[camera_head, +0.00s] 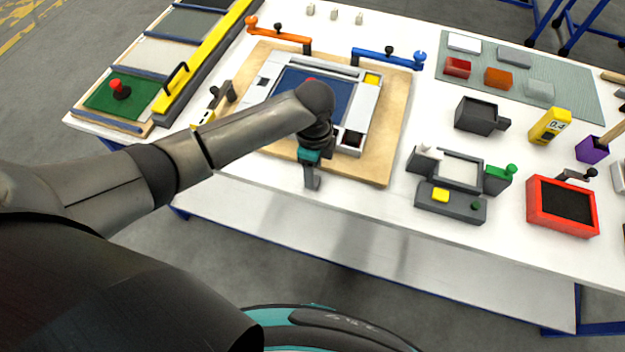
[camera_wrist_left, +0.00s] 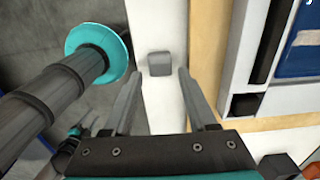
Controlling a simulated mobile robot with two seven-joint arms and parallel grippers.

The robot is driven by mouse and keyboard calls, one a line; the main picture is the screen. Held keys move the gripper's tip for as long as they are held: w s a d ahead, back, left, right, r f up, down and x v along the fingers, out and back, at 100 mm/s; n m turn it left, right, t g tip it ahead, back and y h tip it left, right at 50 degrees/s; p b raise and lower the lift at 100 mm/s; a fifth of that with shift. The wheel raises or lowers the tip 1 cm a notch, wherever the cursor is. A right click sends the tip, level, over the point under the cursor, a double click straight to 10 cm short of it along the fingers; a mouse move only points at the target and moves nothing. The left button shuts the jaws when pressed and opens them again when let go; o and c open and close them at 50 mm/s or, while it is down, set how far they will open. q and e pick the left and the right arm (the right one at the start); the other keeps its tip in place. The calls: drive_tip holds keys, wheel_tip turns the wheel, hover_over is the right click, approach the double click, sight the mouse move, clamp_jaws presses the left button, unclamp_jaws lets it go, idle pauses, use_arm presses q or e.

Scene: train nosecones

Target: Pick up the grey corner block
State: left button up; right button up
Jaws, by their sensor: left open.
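The grey corner block (camera_wrist_left: 159,64) is a small cube-like piece on the white tabletop, close to the table's front edge, in the left wrist view. My left gripper (camera_wrist_left: 160,82) is open, with its two fingers spread to either side and the block just beyond and between the tips. I cannot tell whether either finger touches it. In the head view my left gripper (camera_head: 312,180) is over the front strip of the white table. I cannot make the block out there. My right gripper is in neither view.
A wooden board (camera_head: 398,130) with a grey frame and blue panel (camera_head: 341,98) lies behind the gripper. A dark grey fixture (camera_head: 450,205) and a red-framed box (camera_head: 533,205) stand to the right. The front strip of white table between board and fixture is clear.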

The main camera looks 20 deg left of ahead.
use_arm(q)
wheel_tip(320, 180, down, 3)
drive_tip(key=shift+d+f, duration=0.1)
clamp_jaws()
idle(0.5)
